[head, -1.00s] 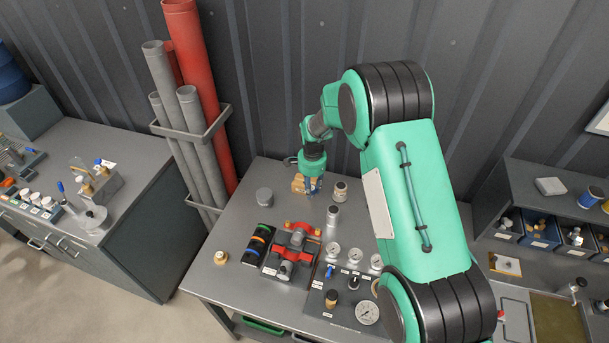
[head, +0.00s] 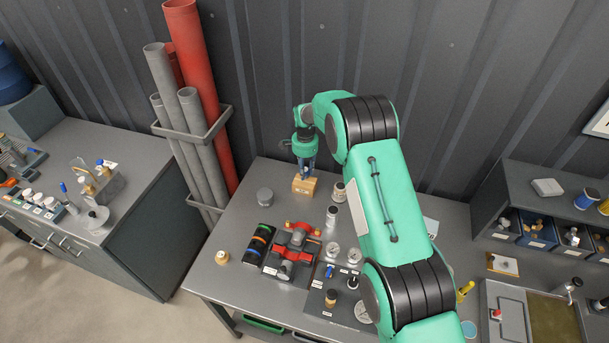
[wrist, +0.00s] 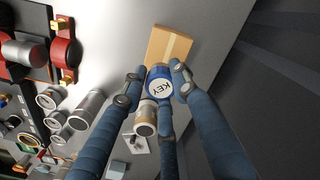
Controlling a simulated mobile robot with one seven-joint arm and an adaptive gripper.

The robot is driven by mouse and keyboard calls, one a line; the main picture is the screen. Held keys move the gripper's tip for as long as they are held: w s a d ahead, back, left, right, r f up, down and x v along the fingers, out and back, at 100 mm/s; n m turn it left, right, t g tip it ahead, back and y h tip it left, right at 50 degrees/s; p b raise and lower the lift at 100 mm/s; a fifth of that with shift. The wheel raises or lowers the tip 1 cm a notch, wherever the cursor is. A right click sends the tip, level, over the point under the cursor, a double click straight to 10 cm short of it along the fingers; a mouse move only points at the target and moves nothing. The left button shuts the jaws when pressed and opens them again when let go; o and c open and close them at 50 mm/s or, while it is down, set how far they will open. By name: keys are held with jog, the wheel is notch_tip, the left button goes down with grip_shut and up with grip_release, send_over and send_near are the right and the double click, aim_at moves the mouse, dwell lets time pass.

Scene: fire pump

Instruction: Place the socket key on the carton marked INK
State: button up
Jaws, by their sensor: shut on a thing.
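A blue cylindrical piece with a white round face reading KEY (wrist: 160,87) is between my blue fingers in the wrist view. My gripper (wrist: 156,80) is shut on it. In the head view my gripper (head: 305,170) hangs just above a small brown carton (head: 304,186) at the back of the bench. The carton also shows in the wrist view (wrist: 170,46), beyond the held piece, with a pale tape strip across it. No marking on the carton can be read. The held piece is hard to make out in the head view.
Grey and red pipes (head: 205,110) stand at the left edge.

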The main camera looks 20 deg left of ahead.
aim_at(305, 181)
jog(key=shift+w+a, duration=0.2)
jog(key=shift+w, duration=0.1)
jog(key=shift+f, duration=0.15)
jog(key=shift+f+p, duration=0.55)
jog(key=shift+f, duration=1.1)
jog(key=shift+f, duration=0.15)
jog(key=o, duration=1.2)
jog(key=shift+r+b, duration=1.15)
jog(key=shift+r, duration=5)
